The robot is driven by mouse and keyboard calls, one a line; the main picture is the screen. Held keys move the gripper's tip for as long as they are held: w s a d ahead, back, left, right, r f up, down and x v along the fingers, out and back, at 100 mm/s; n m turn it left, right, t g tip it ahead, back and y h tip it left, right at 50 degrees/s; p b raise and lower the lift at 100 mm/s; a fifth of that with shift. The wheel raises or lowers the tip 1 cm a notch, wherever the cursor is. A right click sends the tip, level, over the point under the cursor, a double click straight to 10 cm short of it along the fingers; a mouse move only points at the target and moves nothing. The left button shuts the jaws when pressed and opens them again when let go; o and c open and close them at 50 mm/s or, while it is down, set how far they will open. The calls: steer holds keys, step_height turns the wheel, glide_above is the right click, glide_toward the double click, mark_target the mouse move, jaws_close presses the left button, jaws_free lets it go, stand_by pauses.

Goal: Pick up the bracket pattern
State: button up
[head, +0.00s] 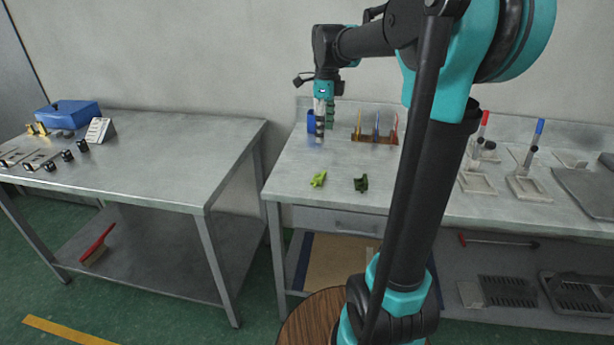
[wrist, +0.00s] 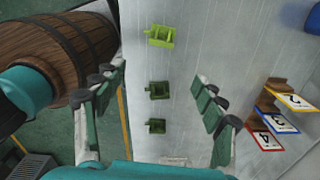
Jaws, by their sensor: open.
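Three small bracket-like pieces lie on the right-hand bench. The bright yellow-green one (head: 318,179) also shows at the top of the wrist view (wrist: 160,36). A dark green one (head: 361,184) lies to its right. The wrist view shows two dark green pieces, one in the middle (wrist: 158,90) and one lower (wrist: 155,126); I cannot tell which piece is the bracket pattern. My gripper (head: 320,134) is open and empty, above the bench and behind the pieces in the head view. In the wrist view its spread fingers (wrist: 159,80) flank the middle dark piece.
A wooden rack with coloured number cards (head: 375,137) stands behind the pieces; its cards (wrist: 281,121) are right of my fingers in the wrist view. A wooden barrel (wrist: 62,55) stands by the bench. Stands with red and blue handles (head: 530,165) are at right. The left table (head: 170,155) is largely bare.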

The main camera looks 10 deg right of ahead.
glide_above(323, 175)
step_height(323, 175, down, 12)
steer(key=shift+s+r, duration=0.1)
steer(key=shift+r, duration=0.15)
steer(key=shift+f, duration=2.55)
steer(key=c, duration=1.1)
steer(key=shift+r, duration=0.1)
